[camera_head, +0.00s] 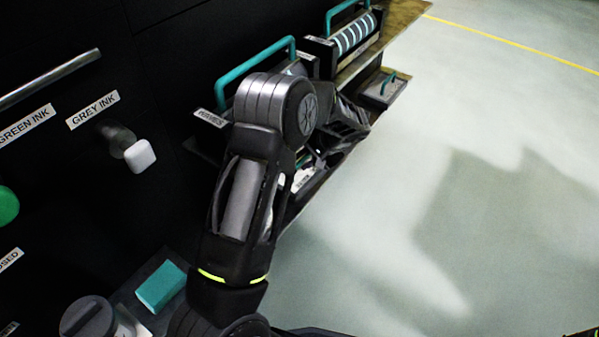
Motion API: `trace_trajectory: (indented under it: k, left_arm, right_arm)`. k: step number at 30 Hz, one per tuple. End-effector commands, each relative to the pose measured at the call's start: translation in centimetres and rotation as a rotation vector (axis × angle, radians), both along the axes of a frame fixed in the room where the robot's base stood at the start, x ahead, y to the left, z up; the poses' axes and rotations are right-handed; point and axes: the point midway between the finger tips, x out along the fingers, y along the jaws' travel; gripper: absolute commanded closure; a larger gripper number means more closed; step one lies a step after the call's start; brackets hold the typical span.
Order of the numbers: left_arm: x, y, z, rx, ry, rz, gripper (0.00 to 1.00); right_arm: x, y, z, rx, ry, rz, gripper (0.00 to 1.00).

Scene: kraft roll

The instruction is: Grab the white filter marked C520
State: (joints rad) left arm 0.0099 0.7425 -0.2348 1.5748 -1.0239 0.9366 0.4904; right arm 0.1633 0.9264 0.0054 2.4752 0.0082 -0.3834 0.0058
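My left arm rises from the bottom of the head view and bends at a grey joint. Beyond it, my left gripper (318,160) is down among dark parts at the edge of the black machine. Its fingers are mostly hidden by the arm, so I cannot tell whether it is open or holds anything. A small pale piece (303,177) shows beside it, partly covered; no C520 marking can be read, and I cannot tell if it is the white filter. My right gripper is not in view.
The black machine front carries a white knob (140,156), a green button (7,205) and a metal bar (50,78). Teal-handled units (352,35) stand on a wooden shelf (405,14). A teal block (161,286) lies at lower left. The pale floor (480,130) at right is clear.

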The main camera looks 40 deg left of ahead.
Motion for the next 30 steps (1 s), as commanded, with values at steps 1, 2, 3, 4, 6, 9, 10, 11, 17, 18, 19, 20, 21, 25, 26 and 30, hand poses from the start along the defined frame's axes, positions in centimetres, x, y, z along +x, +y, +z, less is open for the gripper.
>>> trace_trajectory:
  k: [1,2,3,4,6,9,10,11,17,18,19,20,21,25,26,30]
  left_arm:
    - [0.0,0.5,-1.2,0.0,0.002,0.001,0.78]
    - [0.0,0.8,-1.6,0.0,0.002,0.001,0.78]
    - [0.0,1.1,-2.0,0.0,0.003,0.001,0.78]
    - [0.0,1.3,-2.2,0.0,0.003,0.001,0.78]
    - [0.0,1.5,-2.5,0.0,0.001,-0.001,0.78]
    - [0.1,1.6,-2.6,-0.001,0.0,-0.001,0.78]
    - [0.1,1.6,-2.5,0.0,0.0,-0.001,0.78]
    - [0.1,1.6,-2.5,0.0,0.0,-0.001,0.78]
    - [0.0,1.6,-2.5,0.0,0.001,-0.001,0.78]
    - [0.0,1.6,-2.5,0.0,0.001,-0.001,0.78]
    - [0.0,1.6,-2.5,0.0,0.001,-0.001,0.78]
    - [0.0,1.6,-2.5,0.0,0.001,-0.001,0.78]
    - [0.0,1.6,-2.5,0.0,0.001,-0.001,0.78]
    - [0.0,1.6,-2.5,0.0,0.001,-0.001,0.78]
    - [0.0,1.6,-2.5,0.0,0.001,-0.001,0.8]
    - [0.0,1.6,-2.5,0.0,0.001,-0.001,0.92]
  right_arm:
    - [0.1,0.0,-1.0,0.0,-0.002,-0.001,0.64]
    - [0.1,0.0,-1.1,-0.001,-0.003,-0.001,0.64]
    - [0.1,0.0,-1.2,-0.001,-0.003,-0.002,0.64]
    - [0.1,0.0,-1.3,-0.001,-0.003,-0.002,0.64]
    - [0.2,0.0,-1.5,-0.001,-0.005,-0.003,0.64]
    - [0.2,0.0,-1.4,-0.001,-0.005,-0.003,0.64]
    - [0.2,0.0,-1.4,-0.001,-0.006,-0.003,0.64]
    - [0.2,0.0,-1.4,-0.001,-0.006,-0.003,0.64]
    - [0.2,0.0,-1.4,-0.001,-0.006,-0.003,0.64]
    - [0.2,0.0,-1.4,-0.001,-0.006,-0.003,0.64]
    - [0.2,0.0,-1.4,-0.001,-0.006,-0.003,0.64]
    - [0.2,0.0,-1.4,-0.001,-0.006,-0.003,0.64]
    - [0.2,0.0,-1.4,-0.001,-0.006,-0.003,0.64]
    - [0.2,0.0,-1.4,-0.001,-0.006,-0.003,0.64]
    - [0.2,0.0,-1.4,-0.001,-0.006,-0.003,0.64]
    - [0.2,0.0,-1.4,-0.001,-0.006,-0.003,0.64]
